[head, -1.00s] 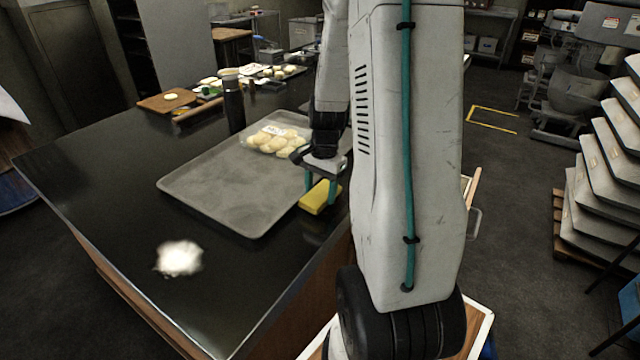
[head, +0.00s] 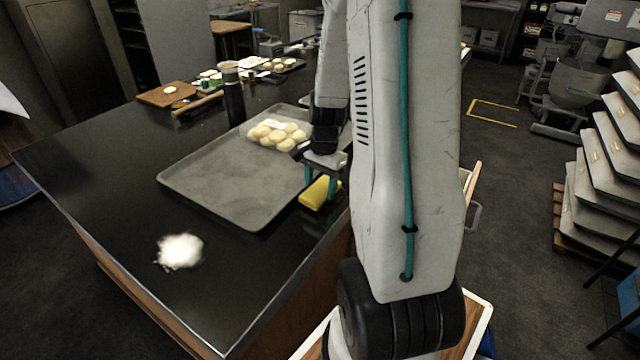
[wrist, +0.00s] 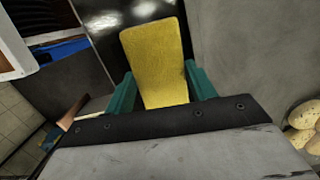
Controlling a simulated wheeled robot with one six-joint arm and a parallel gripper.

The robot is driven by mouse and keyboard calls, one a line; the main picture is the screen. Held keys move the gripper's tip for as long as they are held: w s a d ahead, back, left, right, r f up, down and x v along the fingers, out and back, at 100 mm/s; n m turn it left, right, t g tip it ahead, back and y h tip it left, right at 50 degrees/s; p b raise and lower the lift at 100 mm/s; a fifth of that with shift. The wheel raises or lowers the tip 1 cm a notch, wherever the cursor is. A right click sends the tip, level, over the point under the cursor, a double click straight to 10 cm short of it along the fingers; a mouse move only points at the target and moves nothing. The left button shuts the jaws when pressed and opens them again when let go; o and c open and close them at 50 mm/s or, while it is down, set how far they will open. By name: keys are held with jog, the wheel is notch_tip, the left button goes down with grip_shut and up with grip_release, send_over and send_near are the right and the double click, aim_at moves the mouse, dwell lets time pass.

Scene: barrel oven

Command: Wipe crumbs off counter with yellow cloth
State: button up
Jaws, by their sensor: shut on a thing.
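The yellow cloth (head: 316,194) is a folded block by the right edge of the black counter (head: 110,165). My gripper (head: 322,186) is shut on it, with one teal finger on each side; the wrist view shows the cloth (wrist: 157,62) between the teal fingers (wrist: 160,92). The cloth is at or just above the counter surface; I cannot tell if it touches. A white powdery patch of crumbs (head: 180,251) lies on the near left part of the counter, apart from the cloth.
A grey tray (head: 215,195) lies between the cloth and the counter's middle, with a pack of pale dough balls (head: 276,133) at its far end. A dark bottle (head: 233,100), a wooden board (head: 166,94) and a rolling pin (head: 197,104) stand farther back. The near counter around the patch is clear.

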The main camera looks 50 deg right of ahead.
aim_at(340, 196)
jog(key=shift+f, duration=0.65)
jog(key=shift+s, duration=0.15)
jog(key=shift+s+d+r, duration=0.1)
jog(key=shift+s+d, duration=0.05)
jog(key=shift+s, duration=0.8)
jog(key=shift+s+d+r, duration=0.1)
jog(key=shift+s+d, duration=0.05)
jog(key=shift+s, duration=0.8)
jog(key=shift+w+d+f, duration=0.1)
jog(key=shift+w+d, duration=0.05)
jog(key=shift+d, duration=0.4)
jog(key=shift+w+d+f, duration=0.1)
jog(key=shift+d, duration=0.4)
jog(key=shift+w+a, duration=0.15)
jog(key=shift+w, duration=0.85)
jog(key=shift+w+a, duration=0.15)
jog(key=shift+w, duration=0.8)
jog(key=shift+w+d, duration=0.1)
jog(key=shift+d, duration=0.95)
jog(key=shift+s+d, duration=0.15)
jog(key=shift+s, duration=0.9)
jog(key=shift+s+d, duration=0.1)
jog(key=shift+s, duration=0.9)
jog(key=shift+r, duration=0.1)
